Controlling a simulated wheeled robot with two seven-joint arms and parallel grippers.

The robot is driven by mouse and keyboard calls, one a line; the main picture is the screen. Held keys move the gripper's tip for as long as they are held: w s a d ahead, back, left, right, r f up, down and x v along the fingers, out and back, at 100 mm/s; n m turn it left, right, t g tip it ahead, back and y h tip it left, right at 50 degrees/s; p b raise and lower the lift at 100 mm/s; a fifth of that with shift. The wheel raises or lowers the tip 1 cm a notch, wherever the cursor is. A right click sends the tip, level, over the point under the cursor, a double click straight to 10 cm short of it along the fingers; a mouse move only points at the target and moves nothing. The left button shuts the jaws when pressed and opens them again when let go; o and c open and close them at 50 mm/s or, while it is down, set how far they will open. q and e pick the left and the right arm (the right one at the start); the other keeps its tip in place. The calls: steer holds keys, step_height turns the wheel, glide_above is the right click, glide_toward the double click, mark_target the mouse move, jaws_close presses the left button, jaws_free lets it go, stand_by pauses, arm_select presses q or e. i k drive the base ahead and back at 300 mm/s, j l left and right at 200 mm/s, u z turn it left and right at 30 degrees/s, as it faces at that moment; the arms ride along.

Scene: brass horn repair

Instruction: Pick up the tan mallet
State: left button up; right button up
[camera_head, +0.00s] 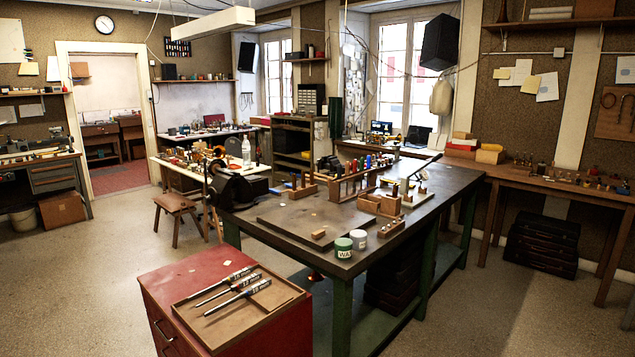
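I cannot surely pick out the tan mallet. The dark-topped workbench (290,254) with green legs holds several small tan wooden things, too small to tell apart. A small tan block (318,234) lies on a flat board (285,224) near the bench's front. A wooden rack (352,184) with upright tools and coloured handles stands farther back, and a small wooden holder (380,206) stands to its right. Neither of my grippers is in view.
A green-labelled jar (343,248) and a grey jar (358,240) stand at the bench's front edge. Open floor (495,310) lies to the right, and a stool (175,204) stands at left.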

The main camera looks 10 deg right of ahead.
mark_target(307, 176)
steer(key=i+j+u, duration=0.4)
steer(key=j, duration=0.15)
steer(key=i+j+u, duration=0.9)
steer(key=i, duration=0.7)
steer(key=i+j+u, duration=0.1)
steer(key=i, duration=1.55)
steer(key=i+j+z, duration=0.1)
steer(key=i, duration=0.75)
steer(key=i+l+z, duration=0.15)
steer(key=i+z, duration=0.25)
steer(key=i, duration=0.2)
steer(key=i+z, duration=0.4)
steer(key=i, duration=0.15)
steer(key=i+j+z, duration=0.4)
steer(key=i, duration=0.15)
steer(key=i+l+z, duration=0.15)
steer(key=i+z, duration=0.65)
steer(key=i, duration=0.2)
steer(key=i+j+z, duration=0.2)
steer(key=i+z, duration=0.15)
steer(key=i, duration=0.15)
steer(key=i+j+z, duration=0.4)
steer(key=i+l, duration=0.1)
